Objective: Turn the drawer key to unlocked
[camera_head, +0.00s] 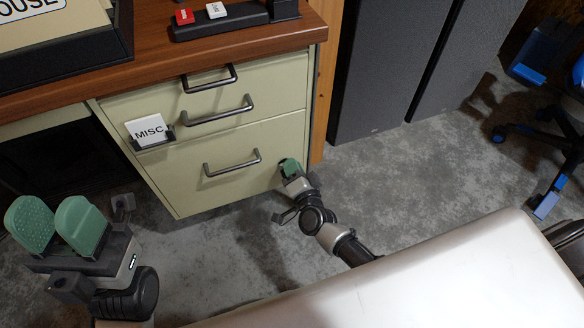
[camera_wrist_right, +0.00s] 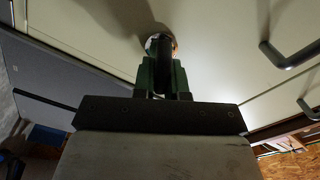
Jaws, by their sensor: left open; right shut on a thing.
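The drawer cabinet (camera_head: 235,140) is cream coloured, with dark bar handles, under a wooden desk top. My right gripper (camera_head: 290,168) is at the right edge of its lowest drawer front. In the right wrist view, the green fingers of my right gripper (camera_wrist_right: 163,75) are shut on a dark key (camera_wrist_right: 161,48) in front of a round metal lock (camera_wrist_right: 160,40) on the cream panel. How far the key is turned cannot be told. My left gripper (camera_head: 62,225) is open and empty at the lower left, well away from the cabinet.
A card reading MISC (camera_head: 147,129) sits in a holder on the cabinet's left. A drawer handle (camera_head: 232,163) is left of my right gripper. Dark grey panels (camera_head: 390,70) stand right of the desk. A blue chair (camera_head: 545,125) is at far right. The grey floor between is clear.

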